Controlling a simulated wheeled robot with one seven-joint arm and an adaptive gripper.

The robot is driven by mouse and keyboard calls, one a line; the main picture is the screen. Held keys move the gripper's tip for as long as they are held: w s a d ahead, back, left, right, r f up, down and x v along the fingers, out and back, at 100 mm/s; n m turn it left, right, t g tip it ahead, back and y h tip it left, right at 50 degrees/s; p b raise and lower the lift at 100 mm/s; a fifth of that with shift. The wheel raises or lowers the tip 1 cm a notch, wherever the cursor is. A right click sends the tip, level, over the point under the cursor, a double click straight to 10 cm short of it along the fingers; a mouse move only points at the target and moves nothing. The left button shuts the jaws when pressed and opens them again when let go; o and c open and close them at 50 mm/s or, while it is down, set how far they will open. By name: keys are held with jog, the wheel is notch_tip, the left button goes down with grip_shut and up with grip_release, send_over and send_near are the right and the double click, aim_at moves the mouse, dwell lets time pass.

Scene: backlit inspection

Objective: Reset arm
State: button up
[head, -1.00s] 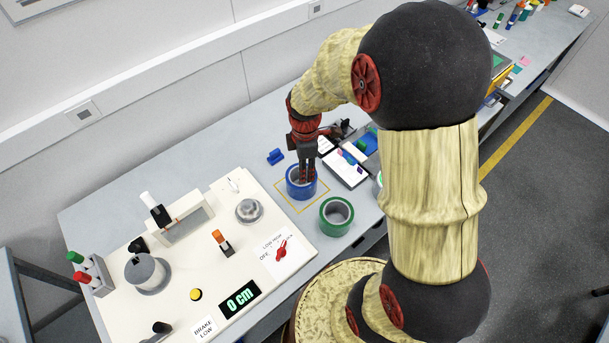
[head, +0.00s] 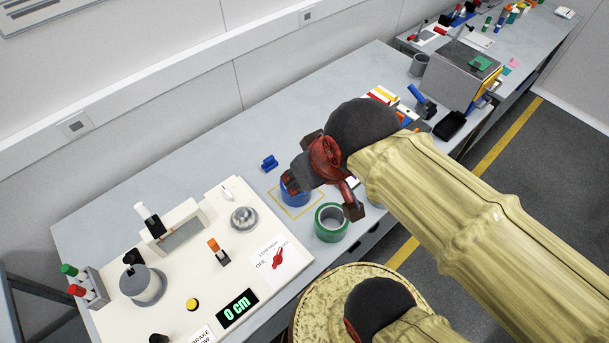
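My gripper (head: 322,172) is a dark and red shape at the end of my arm, above the bench. It overlaps the upper part of a blue ring-shaped roll (head: 297,198) in the picture. The roll stands inside a yellow square outline on the bench. I cannot tell whether the gripper touches the roll or how its fingers stand, because the wrist is seen from above. One dark, red-linked part reaches towards a green roll (head: 331,223), which stands beside the outline.
A small blue object (head: 270,163) lies behind the outline. A metal box (head: 458,78) and loose items stand farther right. A round speckled surface (head: 315,300) is in front.

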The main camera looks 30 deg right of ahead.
jog(key=shift+s, duration=0.2)
notch_tip(320, 180, down, 8)
jog(key=b, duration=0.8)
jog(key=shift+f+b, duration=0.2)
jog(key=shift+b, duration=0.1)
